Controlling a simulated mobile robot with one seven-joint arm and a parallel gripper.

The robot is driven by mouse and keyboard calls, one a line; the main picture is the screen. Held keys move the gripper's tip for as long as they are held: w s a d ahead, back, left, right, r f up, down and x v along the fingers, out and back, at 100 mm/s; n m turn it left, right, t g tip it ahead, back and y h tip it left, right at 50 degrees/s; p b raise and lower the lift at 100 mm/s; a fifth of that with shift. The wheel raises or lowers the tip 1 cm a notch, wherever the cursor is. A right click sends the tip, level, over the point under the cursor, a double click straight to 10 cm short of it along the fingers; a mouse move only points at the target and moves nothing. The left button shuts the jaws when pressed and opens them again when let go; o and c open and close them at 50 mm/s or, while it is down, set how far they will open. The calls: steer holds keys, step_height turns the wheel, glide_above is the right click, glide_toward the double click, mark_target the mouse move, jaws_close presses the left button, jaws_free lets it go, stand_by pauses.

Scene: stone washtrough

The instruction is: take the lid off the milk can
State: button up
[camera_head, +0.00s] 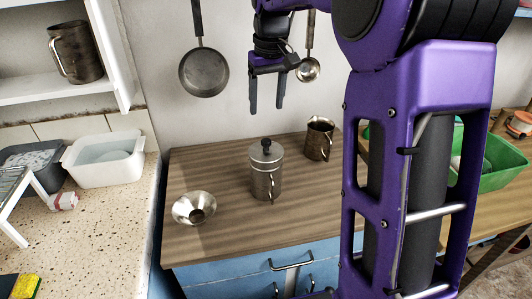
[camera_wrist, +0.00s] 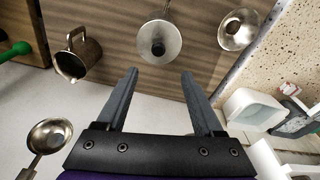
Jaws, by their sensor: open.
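The milk can (camera_head: 265,182) is a metal can with a side handle, standing upright on the wooden counter. Its lid (camera_head: 263,155) with a dark knob sits on top. In the wrist view the lid (camera_wrist: 158,42) shows from above, with its dark knob near the middle. My gripper (camera_head: 267,112) is open and empty, its fingers pointing down, above the can and apart from it. In the wrist view my gripper's fingertips (camera_wrist: 159,72) lie on either side of the picture's middle, just below the lid in the picture.
A metal funnel (camera_head: 194,208) lies left of the can, and a brown metal mug (camera_head: 319,139) stands behind right. A pan (camera_head: 204,73) and a ladle (camera_head: 308,69) hang on the wall. A white basin (camera_head: 104,158) stands at left. The front of the wooden counter (camera_head: 228,238) is clear.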

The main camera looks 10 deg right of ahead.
glide_above(266, 140)
steer(key=f, duration=0.5)
steer(key=shift+s+a+f+b, duration=0.1)
steer(key=shift+s+f+b, duration=0.15)
steer(key=shift+f+b, duration=0.1)
steer(key=shift+w+f+b, duration=0.15)
steer(key=shift+f+b, duration=0.4)
steer(key=shift+f, duration=2.2)
jaws_close()
